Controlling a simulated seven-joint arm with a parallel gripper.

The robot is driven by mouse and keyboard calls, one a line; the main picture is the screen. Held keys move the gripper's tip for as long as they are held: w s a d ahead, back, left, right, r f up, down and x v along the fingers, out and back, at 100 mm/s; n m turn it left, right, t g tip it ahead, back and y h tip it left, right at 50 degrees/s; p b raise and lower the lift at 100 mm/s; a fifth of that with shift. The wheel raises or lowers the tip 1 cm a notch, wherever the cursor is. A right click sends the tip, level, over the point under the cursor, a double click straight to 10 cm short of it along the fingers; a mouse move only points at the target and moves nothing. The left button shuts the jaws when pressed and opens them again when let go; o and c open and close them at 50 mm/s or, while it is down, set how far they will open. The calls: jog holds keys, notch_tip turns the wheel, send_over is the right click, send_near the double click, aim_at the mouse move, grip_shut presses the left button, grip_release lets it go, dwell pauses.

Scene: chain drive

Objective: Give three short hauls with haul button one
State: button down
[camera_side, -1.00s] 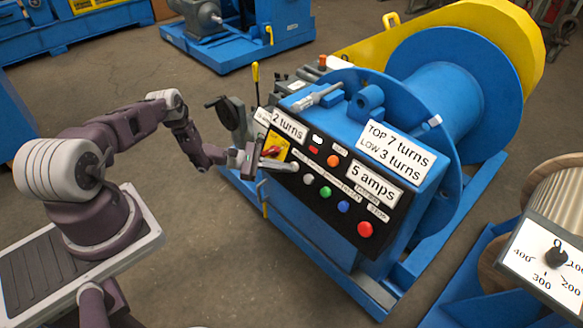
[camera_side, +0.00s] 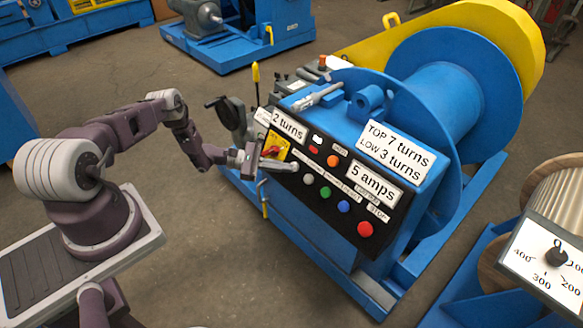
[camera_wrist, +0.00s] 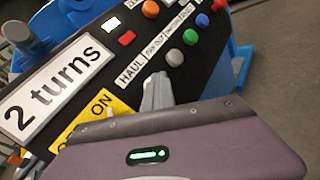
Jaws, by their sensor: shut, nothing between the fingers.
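The sloped black control panel (camera_side: 287,184) carries a row of round buttons. My gripper (camera_side: 292,167) is shut and empty, its fingertips at the panel's left end. In the wrist view the fingers (camera_wrist: 157,88) lie beside the HAUL label (camera_wrist: 131,72) and cover the spot below it, so any button there is hidden. I cannot tell whether the tips touch or press anything. The grey button (camera_wrist: 175,58) shows just beyond the fingers, then the green (camera_wrist: 190,37) and blue (camera_wrist: 202,20) buttons. A sign (camera_side: 289,126) reads "2 turns".
A red stop button (camera_side: 365,229) and an orange button (camera_side: 333,160) are on the panel. A red switch on a yellow plate (camera_side: 281,146) sits close to my gripper. Signs read "5 amps" (camera_side: 374,185) and "TOP 7 turns LOW 3 turns" (camera_side: 397,147). A blue drum (camera_side: 440,95) stands behind.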

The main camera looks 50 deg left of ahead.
dwell(0.3)
jog(key=shift+s+r, duration=0.4)
jog(key=shift+s, duration=0.4)
jog(key=s, duration=0.1)
jog(key=s+r, duration=0.1)
jog(key=s, duration=0.1)
jog(key=s+r, duration=0.1)
jog(key=shift+s+r, duration=0.1)
jog(key=shift+s, duration=0.15)
